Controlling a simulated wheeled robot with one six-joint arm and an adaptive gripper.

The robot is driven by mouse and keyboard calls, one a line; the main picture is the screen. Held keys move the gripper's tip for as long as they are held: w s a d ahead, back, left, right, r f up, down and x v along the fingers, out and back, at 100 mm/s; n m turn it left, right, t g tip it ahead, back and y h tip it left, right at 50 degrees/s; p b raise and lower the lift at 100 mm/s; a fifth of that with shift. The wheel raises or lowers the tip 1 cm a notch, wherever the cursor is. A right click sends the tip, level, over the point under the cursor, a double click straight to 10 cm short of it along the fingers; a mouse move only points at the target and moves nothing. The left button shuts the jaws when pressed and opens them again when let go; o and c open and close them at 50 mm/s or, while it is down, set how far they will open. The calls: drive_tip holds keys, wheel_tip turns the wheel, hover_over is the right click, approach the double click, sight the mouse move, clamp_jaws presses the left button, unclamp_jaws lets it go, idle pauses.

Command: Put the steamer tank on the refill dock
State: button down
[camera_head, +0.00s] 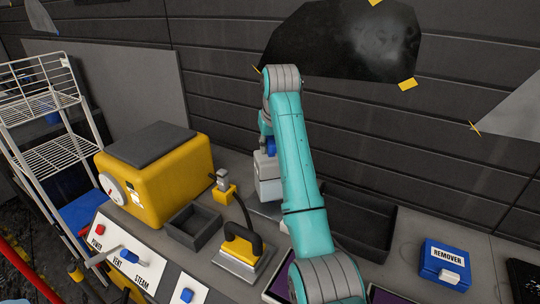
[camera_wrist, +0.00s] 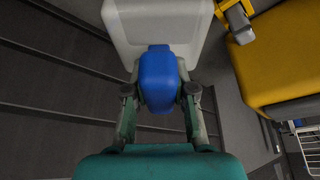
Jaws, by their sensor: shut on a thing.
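The steamer tank (camera_head: 268,188) is a pale grey-white box with a blue grip on top. In the head view it stands upright just left of my arm, near the back wall. My gripper (camera_wrist: 160,92) is shut on the tank's blue grip (camera_wrist: 158,72), and the white body (camera_wrist: 158,22) shows beyond it in the wrist view.
The yellow steamer (camera_head: 165,178) stands left, with a small dark open bin (camera_head: 193,227) and a yellow iron-like tool (camera_head: 241,250) in front. A dark tray (camera_head: 365,222) lies right of my arm. The dark wall is close behind.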

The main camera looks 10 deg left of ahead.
drive_tip(key=shift+f, duration=1.6)
drive_tip(key=c, duration=1)
unclamp_jaws()
drive_tip(key=shift+o, duration=0.2)
